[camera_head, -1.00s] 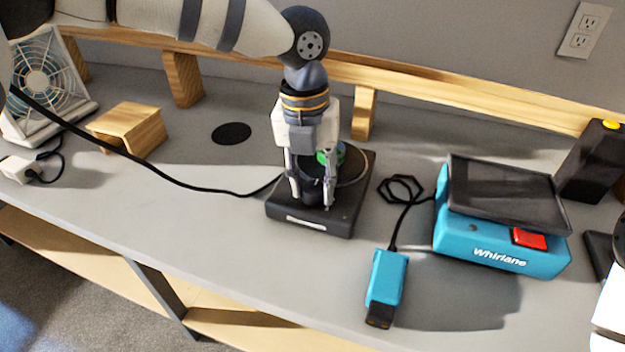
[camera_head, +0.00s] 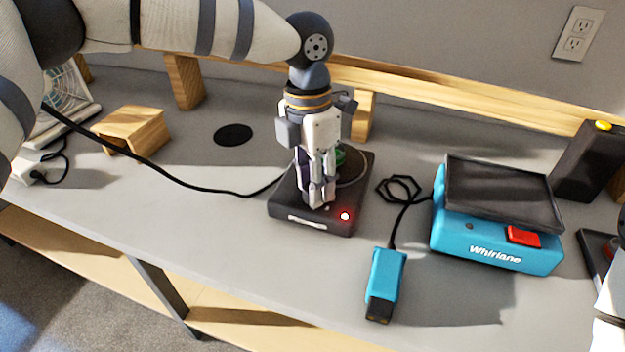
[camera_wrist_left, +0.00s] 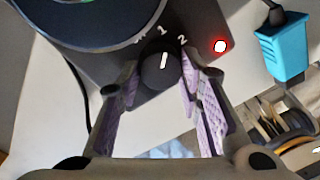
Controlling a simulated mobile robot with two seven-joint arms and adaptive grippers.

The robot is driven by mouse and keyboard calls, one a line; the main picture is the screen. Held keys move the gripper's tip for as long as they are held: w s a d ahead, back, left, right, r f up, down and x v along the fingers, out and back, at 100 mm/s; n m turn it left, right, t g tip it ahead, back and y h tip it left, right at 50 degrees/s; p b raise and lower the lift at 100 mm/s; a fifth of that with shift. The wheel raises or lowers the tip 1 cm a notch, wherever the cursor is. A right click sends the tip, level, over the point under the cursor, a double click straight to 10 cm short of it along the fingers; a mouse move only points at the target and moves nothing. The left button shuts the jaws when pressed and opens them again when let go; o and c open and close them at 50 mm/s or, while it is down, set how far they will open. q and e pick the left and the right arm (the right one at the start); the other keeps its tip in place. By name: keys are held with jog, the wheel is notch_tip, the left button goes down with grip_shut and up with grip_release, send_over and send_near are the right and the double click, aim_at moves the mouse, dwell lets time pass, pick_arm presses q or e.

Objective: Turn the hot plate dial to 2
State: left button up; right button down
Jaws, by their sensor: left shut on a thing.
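The black hot plate (camera_head: 285,212) sits on the grey bench, with a green item on its round top partly hidden behind my gripper. Its black dial (camera_wrist_left: 152,82) shows in the left wrist view, with a white pointer line aimed up near the printed 1. The 2 (camera_wrist_left: 182,40) is to the right of the 1. My left gripper (camera_head: 318,196) comes down from above and is shut on the dial, one finger on each side. A red indicator light (camera_head: 345,216) glows on the hot plate. My right gripper is not seen.
A blue Whirlane device (camera_head: 480,240) with a dark top stands to the right. A blue plug-like block (camera_head: 387,275) on a black cord lies in front of it. A wooden stand (camera_head: 135,128) and fan (camera_head: 62,105) are at left. A black cable crosses the bench.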

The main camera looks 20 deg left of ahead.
pick_arm(q)
jog(key=m, duration=0.6)
jog(key=shift+w, duration=0.1)
jog(key=shift+m, duration=0.4)
dwell(0.3)
jog(key=o, duration=1.2)
jog(key=shift+c, duration=0.2)
notch_tip(320, 180, up, 12)
jog(key=shift+w, duration=0.35)
jog(key=shift+a, duration=0.1)
